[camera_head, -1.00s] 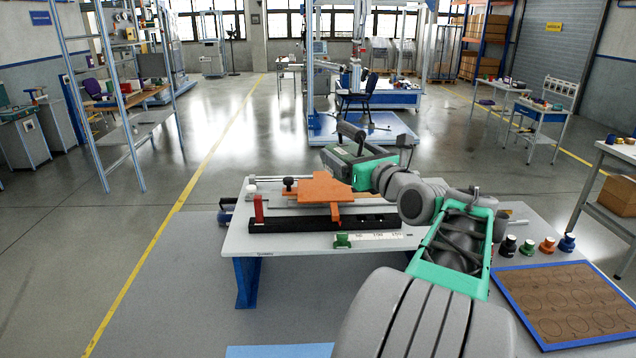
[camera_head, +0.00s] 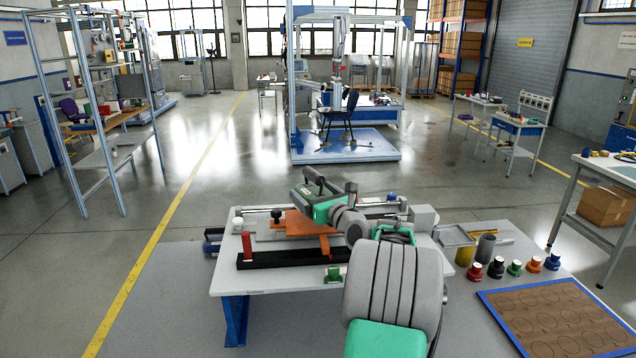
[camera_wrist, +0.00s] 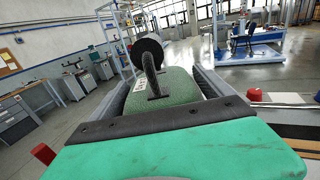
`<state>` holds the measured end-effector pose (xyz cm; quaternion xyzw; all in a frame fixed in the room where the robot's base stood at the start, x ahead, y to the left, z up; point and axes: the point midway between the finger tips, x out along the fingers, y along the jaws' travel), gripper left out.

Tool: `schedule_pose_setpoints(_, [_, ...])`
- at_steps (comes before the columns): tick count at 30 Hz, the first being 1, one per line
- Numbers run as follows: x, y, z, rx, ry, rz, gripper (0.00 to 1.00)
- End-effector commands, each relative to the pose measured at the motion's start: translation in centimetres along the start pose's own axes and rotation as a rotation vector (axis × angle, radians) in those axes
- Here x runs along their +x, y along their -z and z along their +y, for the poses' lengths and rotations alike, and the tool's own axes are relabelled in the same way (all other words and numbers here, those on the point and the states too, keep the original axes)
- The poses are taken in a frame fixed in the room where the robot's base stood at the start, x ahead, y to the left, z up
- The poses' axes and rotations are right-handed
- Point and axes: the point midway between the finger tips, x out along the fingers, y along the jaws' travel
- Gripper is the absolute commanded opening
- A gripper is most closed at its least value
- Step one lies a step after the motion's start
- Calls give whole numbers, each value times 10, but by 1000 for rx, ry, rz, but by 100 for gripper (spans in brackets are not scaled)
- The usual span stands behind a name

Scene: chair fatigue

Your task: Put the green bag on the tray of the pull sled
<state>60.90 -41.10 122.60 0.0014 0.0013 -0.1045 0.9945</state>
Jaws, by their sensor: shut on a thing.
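The green bag (camera_wrist: 178,86) fills the middle of the wrist view, with a dark handle standing up and a pale label on its left side. My gripper (camera_wrist: 165,84) is shut on it, with a dark finger along each side. In the head view my gripper (camera_head: 315,193) is over the orange tray (camera_head: 297,225) of the pull sled on the white table. Gripper and arm hide part of the tray. I cannot tell whether the bag touches it.
Several colored weights (camera_head: 514,267) and a brown board (camera_head: 555,310) are on the right. Floor to the left is clear.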

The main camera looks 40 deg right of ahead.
Motion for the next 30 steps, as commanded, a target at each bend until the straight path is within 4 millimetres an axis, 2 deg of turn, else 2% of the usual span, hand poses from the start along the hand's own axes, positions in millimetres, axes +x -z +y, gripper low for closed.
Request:
schedule_pose_setpoints(1, [3, -6, 0, -7, -1, -12, 18])
schedule_pose_setpoints(4, [8, 1, -1, -7, -2, -11, 18])
schedule_pose_setpoints(11, [9, 30, -1, -5, -2, -11, 18])
schedule_pose_setpoints(21, [9, 35, -1, -7, -2, -12, 18])
schedule_pose_setpoints(22, [8, 42, 0, -1, -2, -1, 92])
schedule_pose_setpoints(25, [8, 42, 0, -1, -2, -1, 100])
schedule_pose_setpoints(30, [8, 42, 0, -1, -2, -1, 100])
